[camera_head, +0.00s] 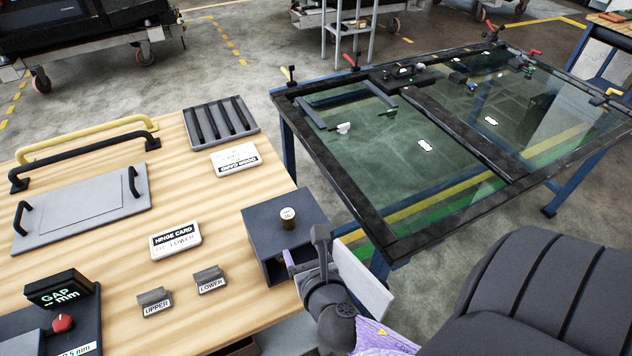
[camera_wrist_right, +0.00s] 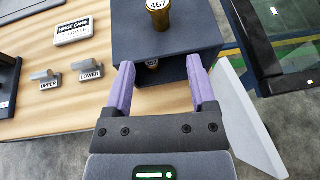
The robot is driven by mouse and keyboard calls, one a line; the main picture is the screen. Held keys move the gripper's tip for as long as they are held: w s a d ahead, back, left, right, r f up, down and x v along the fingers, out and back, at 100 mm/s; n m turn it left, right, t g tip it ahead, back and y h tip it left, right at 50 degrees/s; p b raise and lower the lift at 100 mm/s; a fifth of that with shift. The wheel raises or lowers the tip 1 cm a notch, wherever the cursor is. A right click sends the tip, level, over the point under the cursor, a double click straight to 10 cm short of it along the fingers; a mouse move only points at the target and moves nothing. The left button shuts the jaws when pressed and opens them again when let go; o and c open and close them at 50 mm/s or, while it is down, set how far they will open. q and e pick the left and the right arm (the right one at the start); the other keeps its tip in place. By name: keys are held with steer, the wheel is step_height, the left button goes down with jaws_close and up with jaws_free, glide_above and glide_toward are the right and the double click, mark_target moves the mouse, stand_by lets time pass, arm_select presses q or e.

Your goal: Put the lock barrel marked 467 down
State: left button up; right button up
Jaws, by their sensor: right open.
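The brass lock barrel marked 467 (camera_head: 287,218) stands upright on top of a dark grey box (camera_head: 262,211). In the right wrist view the barrel (camera_wrist_right: 158,14) shows its label at the top edge, and the box (camera_wrist_right: 130,35) has an open front. My right gripper (camera_wrist_right: 161,72) is open in front of the box, its purple fingers apart and clear of that barrel. Another brass piece (camera_wrist_right: 152,66) shows partly inside the opening, between the fingers; its marking is unreadable. In the head view my right gripper (camera_head: 303,258) is below the barrel. My left gripper is out of view.
The wooden table (camera_head: 225,295) holds a hinge card (camera_head: 175,240), UPPER (camera_head: 155,302) and LOWER (camera_head: 210,280) blocks, a slotted tray (camera_head: 220,122) and handles. A glass-panel frame (camera_head: 440,150) stands right of it. A pale panel (camera_wrist_right: 245,115) is close right of the gripper.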

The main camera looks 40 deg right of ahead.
steer(key=a+f+m+g+y, duration=0.2)
steer(key=a+f+m+y, duration=0.5)
steer(key=m, duration=0.9)
steer(key=s+d+f+m+g+h, duration=0.2)
steer(key=s+f+m+g, duration=0.25)
steer(key=s+f, duration=0.65)
steer(key=s+d+f+m+g, duration=0.1)
steer(key=s+f+m, duration=0.3)
steer(key=s, duration=0.4)
steer(key=s+d+f+m+g, duration=0.1)
steer(key=s+f+m+g, duration=0.3)
steer(key=s, duration=0.4)
step_height(320, 180, down, 2)
steer(key=shift+s+f+m+h, duration=0.15)
steer(key=shift+m+h, duration=0.15)
steer(key=shift+m, duration=0.15)
steer(key=shift+d+g, duration=0.1)
steer(key=shift+g, duration=0.15)
